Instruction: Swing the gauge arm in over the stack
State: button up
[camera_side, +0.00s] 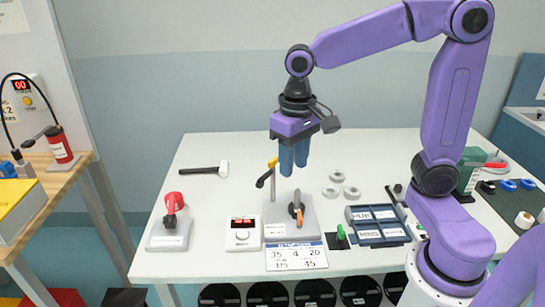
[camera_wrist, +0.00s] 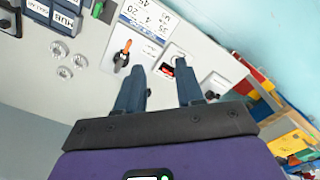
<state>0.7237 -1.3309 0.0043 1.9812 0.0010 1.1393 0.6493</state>
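A grey stand (camera_side: 308,222) sits mid-table in the side view, with an upright post at its left. A black arm with a yellow end (camera_side: 267,176), which looks like the gauge arm, sits at the post's top. A black piece with an orange lever (camera_side: 297,210) stands on the base; it also shows in the wrist view (camera_wrist: 122,56). I cannot make out a separate stack there. My gripper (camera_side: 294,170) hangs fingers down above the stand, just right of the gauge arm and apart from the base. In the wrist view its blue fingers (camera_wrist: 162,80) are apart with nothing between them.
A display box (camera_side: 243,234) and a red-topped fixture (camera_side: 170,226) stand left of the stand. Several grey rings (camera_side: 351,193) and a dark labelled tray (camera_side: 378,226) lie to its right. A hammer (camera_side: 206,170) lies back left. A number card (camera_side: 296,256) lies in front.

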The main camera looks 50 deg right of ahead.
jog(key=w+d+r+m, duration=0.1)
jog(key=w+d+m, duration=0.2)
jog(key=w+m, duration=0.25)
jog(key=w+d+r+m, duration=0.2)
jog(key=w+d+m, duration=0.15)
jog(key=w, duration=0.25)
jog(key=m, duration=0.7)
send_near(273, 159)
notch_tip(273, 159, down, 9)
jog(key=shift+a+r, duration=0.15)
jog(key=shift+a, duration=0.05)
jog(key=shift+c, duration=0.3)
grip_shut()
